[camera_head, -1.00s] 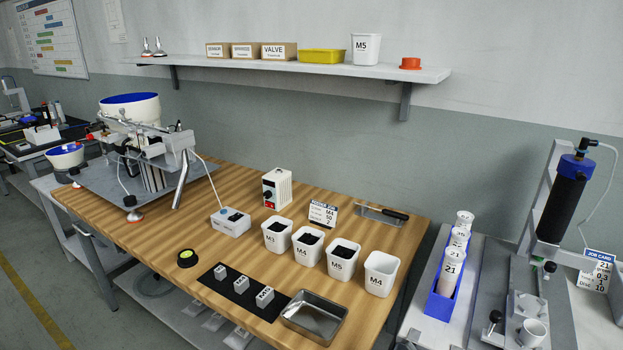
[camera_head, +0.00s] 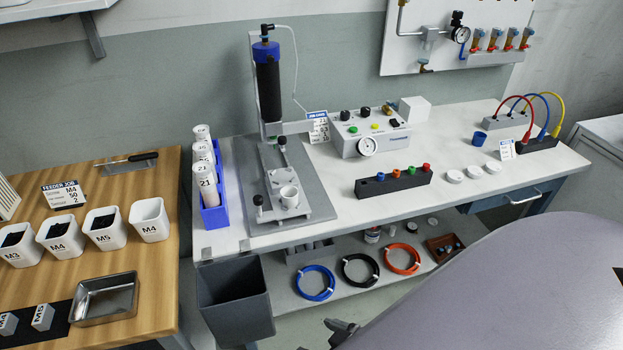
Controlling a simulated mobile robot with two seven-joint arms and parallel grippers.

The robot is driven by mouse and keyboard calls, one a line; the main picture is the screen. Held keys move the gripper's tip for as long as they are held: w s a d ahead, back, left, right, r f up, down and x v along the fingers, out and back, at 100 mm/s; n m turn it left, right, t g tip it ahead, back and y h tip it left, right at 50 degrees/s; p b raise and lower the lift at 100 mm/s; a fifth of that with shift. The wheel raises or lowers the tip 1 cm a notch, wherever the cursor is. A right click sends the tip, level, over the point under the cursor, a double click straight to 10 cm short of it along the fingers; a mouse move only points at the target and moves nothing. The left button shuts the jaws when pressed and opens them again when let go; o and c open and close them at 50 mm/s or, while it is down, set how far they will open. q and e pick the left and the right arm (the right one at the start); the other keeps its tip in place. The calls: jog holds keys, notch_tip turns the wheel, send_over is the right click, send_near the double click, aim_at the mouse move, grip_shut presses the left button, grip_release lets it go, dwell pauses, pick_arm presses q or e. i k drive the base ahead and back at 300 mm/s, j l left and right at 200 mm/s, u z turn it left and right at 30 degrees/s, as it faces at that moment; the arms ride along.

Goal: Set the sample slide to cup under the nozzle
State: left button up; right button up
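The dispenser (camera_head: 268,90) is a black upright cylinder with a blue cap, held on a grey column. Its nozzle tip is too small to tell apart from the bracket and parts below it. A grey sample slide (camera_head: 280,178) lies on the base plate under and in front of it. A small white cup (camera_head: 289,196) sits at the slide's front part, nearer to me than the cylinder. A black knob (camera_head: 258,200) stands left of the cup. A dark piece that looks like my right gripper (camera_head: 340,328) shows at the bottom edge, far from the slide. My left gripper is out of view.
A blue rack (camera_head: 214,213) with white bottles stands left of the dispenser. A control box (camera_head: 370,135) with a gauge and a job card (camera_head: 318,127) are to its right. A dark bin (camera_head: 235,300) hangs below the bench front. My large grey body part covers the lower right.

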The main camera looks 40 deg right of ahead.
aim_at(276, 179)
jog(key=z, duration=0.9)
